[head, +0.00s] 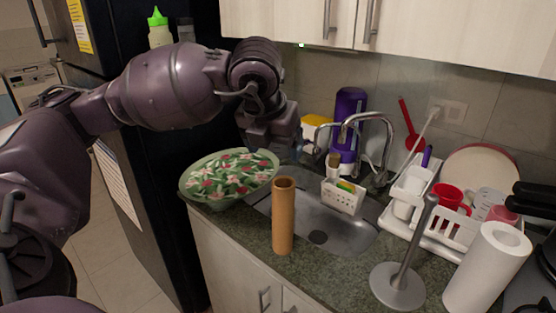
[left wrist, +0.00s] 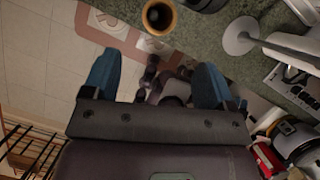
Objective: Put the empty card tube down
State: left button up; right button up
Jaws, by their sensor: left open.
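The empty card tube (head: 284,217) is a plain brown cylinder. It stands upright on the dark green counter, near the front edge and just in front of the sink. In the left wrist view its open round top (left wrist: 159,16) shows at the upper edge. My left gripper (head: 297,150) is behind and above the tube, apart from it, near the sink's back left. In the left wrist view its two blue fingers (left wrist: 154,84) are spread wide with nothing held between them. My right gripper is not in view.
A metal paper-towel holder (head: 405,276) with a bare upright post stands right of the tube. A white paper roll (head: 488,268) stands beside it. A flowered bowl cover (head: 232,176) lies to the left. The sink (head: 335,232), tap and dish rack (head: 440,222) are behind.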

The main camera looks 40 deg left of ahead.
pick_arm(q)
jog(key=s+d+f+n+g+h, duration=0.1)
jog(key=s+d+f+h, duration=0.3)
jog(key=d+h, duration=0.5)
jog(key=s+d+f+g+h, duration=0.1)
jog(key=d+f+g+h, duration=0.1)
jog(key=d+f+h, duration=0.55)
jog(key=w+a+f+n+t+y, duration=0.1)
jog(key=a+f+n+t+y, duration=0.3)
jog(key=n+t, duration=0.6)
jog(key=w+a+f+n+t+y, duration=0.2)
jog(key=a+f+n+t, duration=0.2)
jog(key=f+n+t, duration=0.5)
jog(key=s+a+f+n+g+y, duration=0.2)
jog(key=s+f+n+g+y, duration=0.2)
jog(key=f, duration=0.5)
jog(key=s+a+f+n+g+y, duration=0.2)
jog(key=s+f+n+g+y, duration=0.3)
jog(key=s+f+n, duration=0.3)
notch_tip(320, 180, down, 2)
jog(key=shift+s+a, duration=0.2)
jog(key=shift+s, duration=0.75)
jog(key=shift+y, duration=0.25)
